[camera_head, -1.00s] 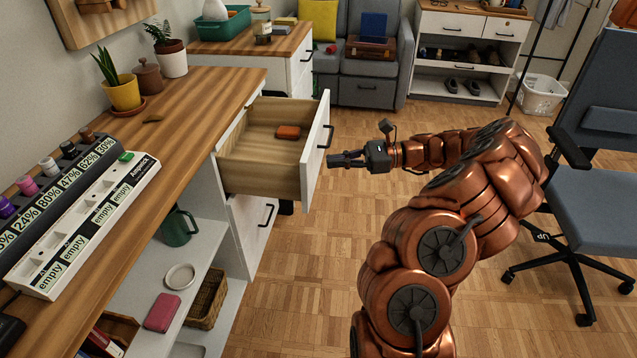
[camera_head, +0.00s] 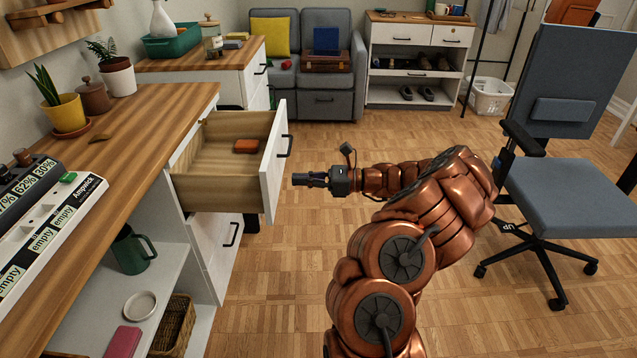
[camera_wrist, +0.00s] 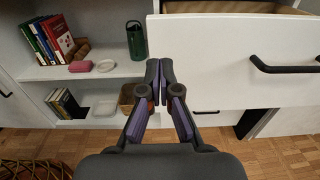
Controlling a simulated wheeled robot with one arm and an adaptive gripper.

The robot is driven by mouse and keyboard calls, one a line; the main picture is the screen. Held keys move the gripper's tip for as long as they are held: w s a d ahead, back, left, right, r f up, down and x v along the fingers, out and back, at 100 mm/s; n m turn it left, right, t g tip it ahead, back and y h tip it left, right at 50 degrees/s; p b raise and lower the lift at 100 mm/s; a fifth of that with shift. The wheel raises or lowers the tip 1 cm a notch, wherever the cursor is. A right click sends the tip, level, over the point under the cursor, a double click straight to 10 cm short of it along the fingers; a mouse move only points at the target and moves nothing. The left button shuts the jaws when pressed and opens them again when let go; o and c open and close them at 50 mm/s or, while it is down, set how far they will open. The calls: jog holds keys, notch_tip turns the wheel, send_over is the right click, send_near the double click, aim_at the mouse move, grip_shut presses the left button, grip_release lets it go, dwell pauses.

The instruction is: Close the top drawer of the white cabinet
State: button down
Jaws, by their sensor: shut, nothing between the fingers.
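The top drawer (camera_head: 270,165) of the white cabinet stands pulled out, with its white front and black handle (camera_head: 286,146) facing my arm. An orange-brown object (camera_head: 246,146) lies inside it. In the wrist view the drawer front (camera_wrist: 215,60) fills the upper right, with its handle (camera_wrist: 285,68) at the right edge. My gripper (camera_head: 299,179) is shut and empty, just right of the drawer front in the head view. In the wrist view my fingertips (camera_wrist: 159,68) point at the left part of the drawer front; I cannot tell whether they touch it.
A lower drawer (camera_head: 218,245) sits below, closed. Open shelves to its left hold a green mug (camera_head: 132,250), a white dish (camera_head: 140,304) and a basket (camera_head: 173,325). A grey office chair (camera_head: 575,197) stands at the right. The wooden floor (camera_head: 270,300) between is clear.

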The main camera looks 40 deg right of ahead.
aim_at(269, 179)
jog(key=b+x, duration=0.1)
jog(key=x, duration=0.4)
jog(key=shift+w+a, duration=0.15)
jog(key=shift+a, duration=0.15)
